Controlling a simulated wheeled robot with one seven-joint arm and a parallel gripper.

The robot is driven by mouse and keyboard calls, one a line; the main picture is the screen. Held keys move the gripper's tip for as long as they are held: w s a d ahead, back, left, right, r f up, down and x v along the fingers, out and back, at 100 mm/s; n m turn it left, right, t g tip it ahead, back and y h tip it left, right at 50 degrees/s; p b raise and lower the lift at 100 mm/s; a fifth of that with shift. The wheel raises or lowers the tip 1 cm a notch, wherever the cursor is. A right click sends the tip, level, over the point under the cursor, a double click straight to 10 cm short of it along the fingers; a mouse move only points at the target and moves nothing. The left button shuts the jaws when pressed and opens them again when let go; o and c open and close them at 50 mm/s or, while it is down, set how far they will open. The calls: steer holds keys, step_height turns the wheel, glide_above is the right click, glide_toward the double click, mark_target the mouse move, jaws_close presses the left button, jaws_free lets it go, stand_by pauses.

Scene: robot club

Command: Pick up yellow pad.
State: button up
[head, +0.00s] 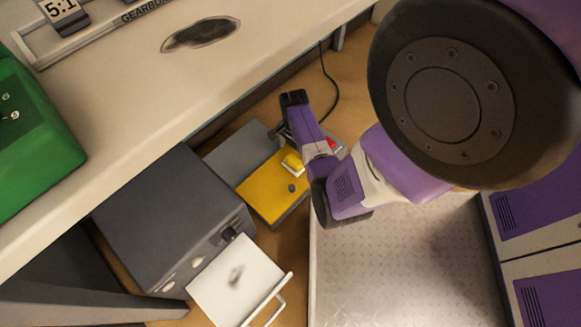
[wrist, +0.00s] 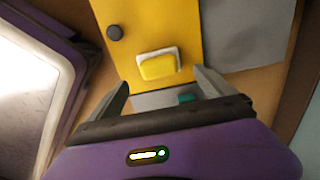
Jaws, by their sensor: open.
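The yellow pad (head: 292,162) is a small rounded yellow block with a pale edge. It lies on the top of a larger yellow unit (head: 262,195), beside a dark round knob (head: 291,188). In the wrist view the pad (wrist: 158,67) shows just beyond and between my two fingertips. My gripper (wrist: 161,80) is open and empty, with a finger to each side. In the head view my gripper (head: 287,147) is at the pad's upper right, and partly hides that area. I cannot tell the height between the fingertips and the pad.
A grey plate (head: 240,149) adjoins the yellow unit. A dark grey cabinet (head: 165,215) with an open white drawer (head: 238,280) stands to the left. The pale bench top (head: 140,90) overhangs at upper left. A tread-plate surface (head: 410,265) lies to the right.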

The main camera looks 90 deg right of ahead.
mark_target(294, 160)
step_height(294, 160, down, 7)
steer(key=b, duration=0.5)
steer(key=shift+s+f, duration=0.1)
steer(key=shift+f, duration=0.1)
steer(key=shift+a+r, duration=0.1)
steer(key=c, duration=1.4)
steer(key=shift+c, duration=0.2)
steer(key=shift+r, duration=0.1)
step_height(294, 160, up, 20)
steer(key=p, duration=1.1)
steer(key=o, duration=0.8)
steer(key=c, duration=0.7)
steer(key=shift+o, duration=0.2)
